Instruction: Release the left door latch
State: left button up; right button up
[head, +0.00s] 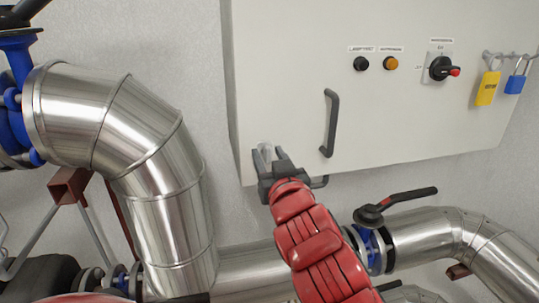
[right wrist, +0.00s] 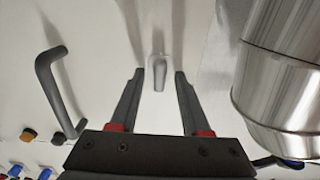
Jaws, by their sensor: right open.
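The door latch (head: 265,150) is a small pale grey lever at the lower left corner of the white cabinet door. It also shows in the right wrist view (right wrist: 159,74), pointing toward the gripper. My right gripper (head: 269,156) is open at the latch. In the right wrist view its two dark fingers (right wrist: 156,78) stand on either side of the latch, with a gap on each side. In the head view the fingers partly hide the latch. My left gripper is not clearly in view.
A dark door handle (head: 332,124) stands out right of the latch. Large steel pipes (head: 160,160) run close on the left and below. A black valve lever (head: 400,198) sits lower right. Buttons, a rotary switch (head: 441,68) and padlocks (head: 487,88) are higher on the cabinet.

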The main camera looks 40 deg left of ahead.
grip_shut()
jog(key=shift+n, duration=0.3)
jog(key=n+p, duration=0.1)
jog(key=n, duration=0.3)
jog(key=shift+s+r, duration=0.1)
jog(key=n+p, duration=0.2)
jog(key=n, duration=0.3)
jog(key=shift+a, duration=0.1)
jog(key=n+p, duration=0.2)
jog(key=n, duration=0.2)
jog(key=shift+f+n+p, duration=0.2)
jog(key=shift+n+p, duration=0.95)
jog(key=shift+n, duration=0.95)
jog(key=shift+f, duration=0.1)
